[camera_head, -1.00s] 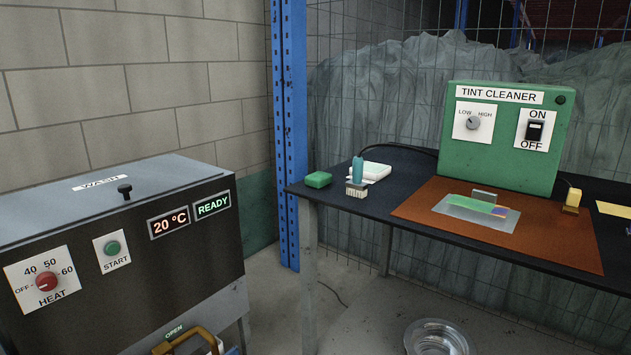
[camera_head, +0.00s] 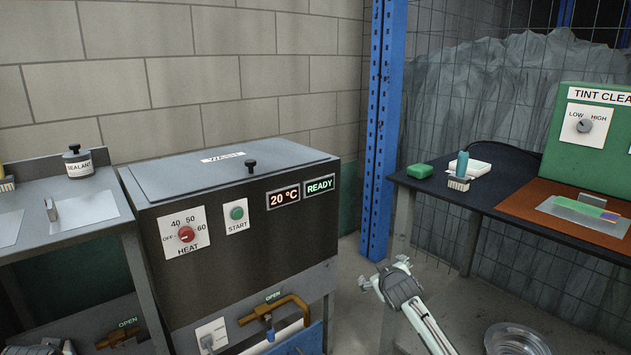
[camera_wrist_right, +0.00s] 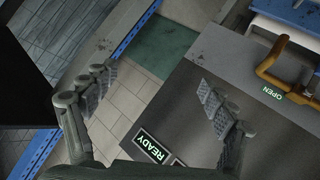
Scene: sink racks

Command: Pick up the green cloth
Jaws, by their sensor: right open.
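A small green block-like item (camera_head: 420,170), perhaps the folded green cloth, lies on the left end of the dark table (camera_head: 520,184). My right gripper (camera_head: 386,276) is in front of the gap between the wash machine and that table, lower than the green item and apart from it. In the right wrist view my right gripper (camera_wrist_right: 158,102) is wide open with nothing between its fingers. The green item is not clearly seen in that view. Part of my left gripper (camera_head: 42,348) shows at the bottom left edge, too cut off to tell its state.
The wash machine (camera_head: 290,235) stands left of the blue post (camera_head: 383,130). A teal bottle (camera_head: 462,164), a small brush (camera_head: 458,183) and a white item (camera_head: 480,168) lie close right of the green item. A glass bowl (camera_head: 515,340) is below.

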